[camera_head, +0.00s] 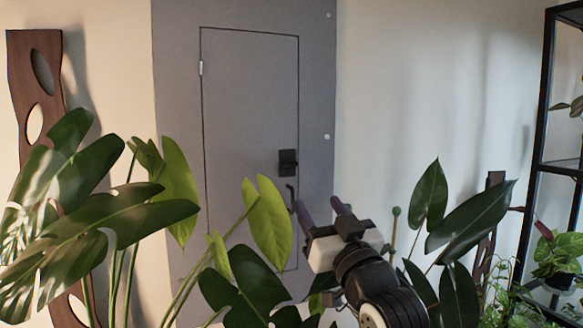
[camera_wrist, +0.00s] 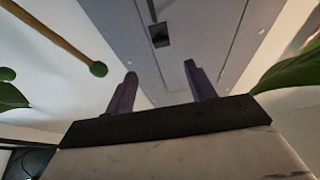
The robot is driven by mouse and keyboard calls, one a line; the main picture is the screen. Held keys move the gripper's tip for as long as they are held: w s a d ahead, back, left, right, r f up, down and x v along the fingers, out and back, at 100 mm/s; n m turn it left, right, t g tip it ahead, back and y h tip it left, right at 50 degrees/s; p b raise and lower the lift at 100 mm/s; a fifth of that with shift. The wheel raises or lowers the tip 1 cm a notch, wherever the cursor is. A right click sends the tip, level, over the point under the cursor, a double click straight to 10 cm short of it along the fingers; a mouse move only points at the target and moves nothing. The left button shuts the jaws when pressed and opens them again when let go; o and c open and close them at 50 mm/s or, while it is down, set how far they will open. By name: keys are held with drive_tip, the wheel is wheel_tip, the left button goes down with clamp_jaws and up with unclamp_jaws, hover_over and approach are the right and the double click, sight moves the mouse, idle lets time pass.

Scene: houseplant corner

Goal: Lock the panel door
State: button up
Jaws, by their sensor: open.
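A grey panel door (camera_head: 245,110) is set in a darker grey wall panel (camera_head: 320,90) and looks flush with it. The lock plate also shows in the wrist view (camera_wrist: 159,35), beyond the fingers. My gripper (camera_head: 321,208) is open and empty, with two purple fingers pointing toward the door. In the wrist view my gripper (camera_wrist: 160,88) has its fingers apart, not touching the lock. The lock's fine detail is too small to tell.
Large-leaved plants (camera_head: 110,215) fill the left foreground, and a light green leaf (camera_head: 268,222) overlaps the door's lower part. More leaves (camera_head: 470,220) stand right of my gripper, near a green-tipped stake (camera_head: 394,225). A black shelf (camera_head: 545,110) stands at far right.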

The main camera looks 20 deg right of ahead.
sight(291, 165)
drive_tip(key=p+x, duration=0.5)
drive_tip(key=x, duration=0.7)
drive_tip(key=shift+r, duration=0.25)
drive_tip(key=shift+w, duration=0.55)
drive_tip(key=c, duration=1)
